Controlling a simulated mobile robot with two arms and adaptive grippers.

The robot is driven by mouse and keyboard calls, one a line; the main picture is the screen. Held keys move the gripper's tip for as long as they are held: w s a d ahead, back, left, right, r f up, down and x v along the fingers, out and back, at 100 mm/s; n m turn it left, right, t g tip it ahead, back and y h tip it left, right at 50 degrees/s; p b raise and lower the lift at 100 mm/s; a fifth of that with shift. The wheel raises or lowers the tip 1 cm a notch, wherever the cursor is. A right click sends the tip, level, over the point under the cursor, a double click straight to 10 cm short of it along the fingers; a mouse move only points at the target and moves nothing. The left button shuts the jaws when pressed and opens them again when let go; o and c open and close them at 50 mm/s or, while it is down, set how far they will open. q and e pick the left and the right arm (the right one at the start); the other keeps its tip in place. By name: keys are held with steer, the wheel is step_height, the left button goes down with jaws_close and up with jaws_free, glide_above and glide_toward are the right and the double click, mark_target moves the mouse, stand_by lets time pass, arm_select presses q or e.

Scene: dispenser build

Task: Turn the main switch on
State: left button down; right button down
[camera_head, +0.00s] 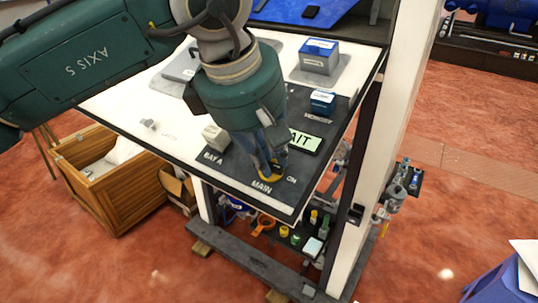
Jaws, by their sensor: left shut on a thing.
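The main switch (270,178) shows as a small yellow part near the front corner of the dark panel (228,168), between the printed words MAIN and ON. My left gripper (269,168) comes down from above with its fingertips at the switch and is shut on it. The fingers hide most of the switch, so I cannot tell which way its handle points. A green display (304,141) beside the gripper is partly covered and shows the letters AIT. My right gripper is not in view.
A pale block (216,137) stands by the BAY A label, left of the gripper. A blue-topped box (321,102) and a larger one (319,57) stand farther back. A white post (385,130) rises at the table's right. A wooden crate (110,190) stands on the floor at left.

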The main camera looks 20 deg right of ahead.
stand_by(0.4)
arm_select(q)
steer(key=c, duration=1.7)
jaws_free()
steer(key=shift+o, duration=0.2)
steer(key=shift+r, duration=0.1)
steer(key=v, duration=1.2)
steer(key=shift+d, duration=0.1)
